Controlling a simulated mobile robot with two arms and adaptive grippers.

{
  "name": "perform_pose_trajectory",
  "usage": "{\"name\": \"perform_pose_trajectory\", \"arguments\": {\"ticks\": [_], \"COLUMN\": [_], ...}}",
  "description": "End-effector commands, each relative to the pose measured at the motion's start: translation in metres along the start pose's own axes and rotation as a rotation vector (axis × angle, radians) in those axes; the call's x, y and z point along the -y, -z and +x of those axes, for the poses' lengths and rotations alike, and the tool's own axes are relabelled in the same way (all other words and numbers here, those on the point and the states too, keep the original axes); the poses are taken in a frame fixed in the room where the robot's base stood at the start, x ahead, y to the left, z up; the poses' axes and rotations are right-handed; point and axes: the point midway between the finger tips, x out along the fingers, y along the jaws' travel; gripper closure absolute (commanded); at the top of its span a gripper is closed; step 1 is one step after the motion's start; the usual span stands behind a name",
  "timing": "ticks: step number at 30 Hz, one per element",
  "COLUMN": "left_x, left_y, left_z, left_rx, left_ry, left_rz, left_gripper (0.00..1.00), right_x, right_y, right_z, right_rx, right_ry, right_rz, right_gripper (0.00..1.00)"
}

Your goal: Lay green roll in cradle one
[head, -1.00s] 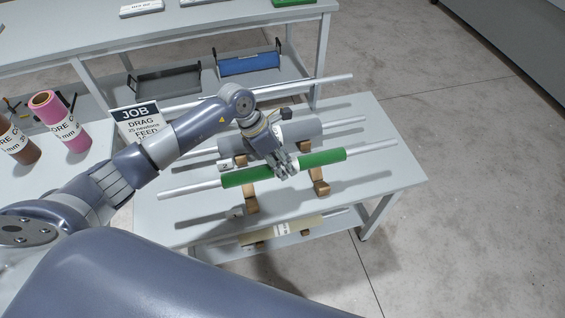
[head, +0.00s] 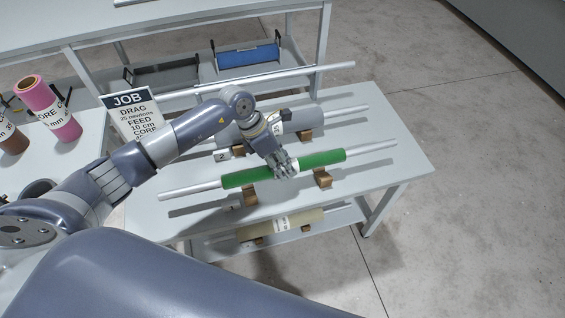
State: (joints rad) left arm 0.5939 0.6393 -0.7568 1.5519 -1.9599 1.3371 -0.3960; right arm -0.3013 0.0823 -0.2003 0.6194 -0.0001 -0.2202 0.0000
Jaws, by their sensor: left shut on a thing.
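The green roll (head: 322,159) is on a long silver rod whose ends stick out on both sides. My left gripper (head: 284,170) is shut around the roll's middle from above, hiding part of it. Cradle one, marked by a small "1" label, shows as two brown blocks, a left one (head: 250,197) and a right one (head: 322,179). The roll is level across and over these blocks, partly hiding their tops. I cannot tell whether it touches them. My right gripper is not in view.
A grey roll (head: 303,118) lies behind, by a label "2" (head: 221,155). Another silver rod runs farther back. The grey table (head: 405,150) has free room at right. A cream roll (head: 305,219) lies on the lower shelf. A JOB sign (head: 133,115) stands left.

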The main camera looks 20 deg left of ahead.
Motion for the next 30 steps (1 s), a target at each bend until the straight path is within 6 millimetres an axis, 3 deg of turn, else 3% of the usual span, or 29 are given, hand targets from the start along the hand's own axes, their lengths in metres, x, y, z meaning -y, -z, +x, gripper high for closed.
{"name": "perform_pose_trajectory", "arguments": {"ticks": [15, 30], "left_x": [-0.008, -0.008], "left_y": [0.012, 0.013], "left_z": [0.031, 0.033], "left_rx": [0.003, 0.003], "left_ry": [-0.002, -0.001], "left_rz": [0.001, 0.001], "left_gripper": [1.00, 1.00], "right_x": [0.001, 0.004], "right_y": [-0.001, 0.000], "right_z": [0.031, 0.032], "right_rx": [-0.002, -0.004], "right_ry": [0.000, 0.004], "right_rz": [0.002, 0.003], "right_gripper": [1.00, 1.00]}}
